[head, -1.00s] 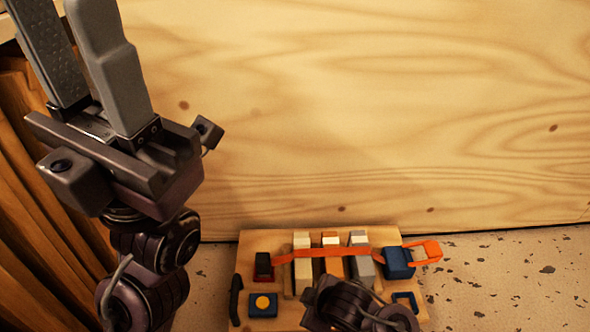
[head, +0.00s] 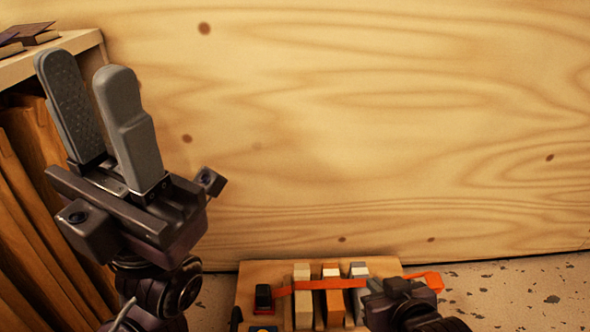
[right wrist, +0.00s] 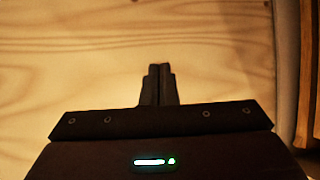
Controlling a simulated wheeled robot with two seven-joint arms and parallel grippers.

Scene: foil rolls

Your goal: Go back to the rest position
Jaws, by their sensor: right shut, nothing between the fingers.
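My left gripper (head: 87,68) stands upright at the left of the head view. Its two grey fingers are apart, with nothing between them. My right gripper (right wrist: 158,68) is seen in the right wrist view, its fingers together and empty in front of a pale wood surface. No foil roll can be made out.
A wooden board (head: 250,283) with pale and grey blocks and an orange strap (head: 335,284) lies at the bottom. A large wood panel (head: 380,130) fills the background. A shelf (head: 50,63) with upright brown slats beneath stands at left. Speckled floor (head: 520,290) shows at right.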

